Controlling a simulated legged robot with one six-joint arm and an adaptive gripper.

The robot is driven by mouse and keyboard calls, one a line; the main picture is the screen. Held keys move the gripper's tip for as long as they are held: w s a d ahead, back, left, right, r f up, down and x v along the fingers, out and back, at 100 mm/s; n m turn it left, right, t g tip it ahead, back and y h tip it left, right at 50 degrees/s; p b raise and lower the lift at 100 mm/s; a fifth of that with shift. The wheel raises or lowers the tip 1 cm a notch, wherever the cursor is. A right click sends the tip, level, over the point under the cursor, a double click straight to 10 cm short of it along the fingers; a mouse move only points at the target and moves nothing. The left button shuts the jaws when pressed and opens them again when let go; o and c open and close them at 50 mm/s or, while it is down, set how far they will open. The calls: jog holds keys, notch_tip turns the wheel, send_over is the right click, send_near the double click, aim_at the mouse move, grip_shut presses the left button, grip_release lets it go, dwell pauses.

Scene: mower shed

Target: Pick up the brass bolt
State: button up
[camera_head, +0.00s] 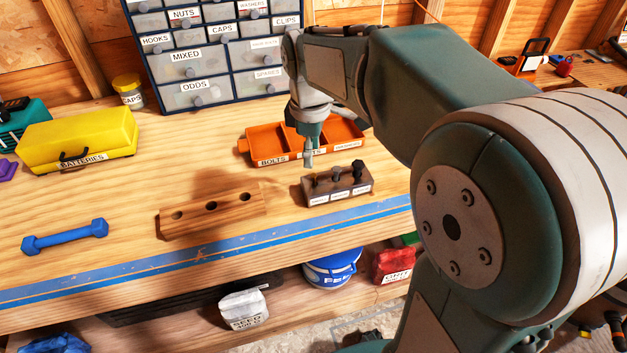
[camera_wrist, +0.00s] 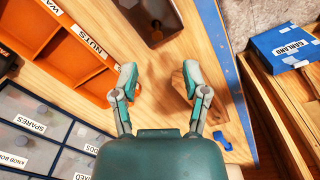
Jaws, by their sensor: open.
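I cannot make out a brass bolt in either view. A dark wooden block (camera_head: 352,187) with several dark upright pegs and small white labels stands on the bench; part of it also shows at the top of the wrist view (camera_wrist: 150,18). An orange tray (camera_head: 270,158) labelled BOLTS at its front left lies behind it; its compartments are partly hidden by my gripper. My gripper (camera_head: 309,162) points down in front of the tray, left of the dark block's middle. In the wrist view its two fingers (camera_wrist: 159,80) are apart, with bare wood between them.
A pale wooden block (camera_head: 212,211) with three holes and a blue dumbbell-shaped object (camera_head: 65,237) lie left. A yellow batteries case (camera_head: 78,140) and jar (camera_head: 129,90) stand farther back. A drawer cabinet (camera_head: 215,60) rises behind the tray. Blue tape (camera_head: 200,258) runs along the front edge.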

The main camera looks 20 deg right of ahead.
aim_at(313, 175)
jog(key=f, duration=0.7)
jog(key=shift+w+d+f, duration=0.25)
jog(key=shift+f, duration=0.05)
grip_shut()
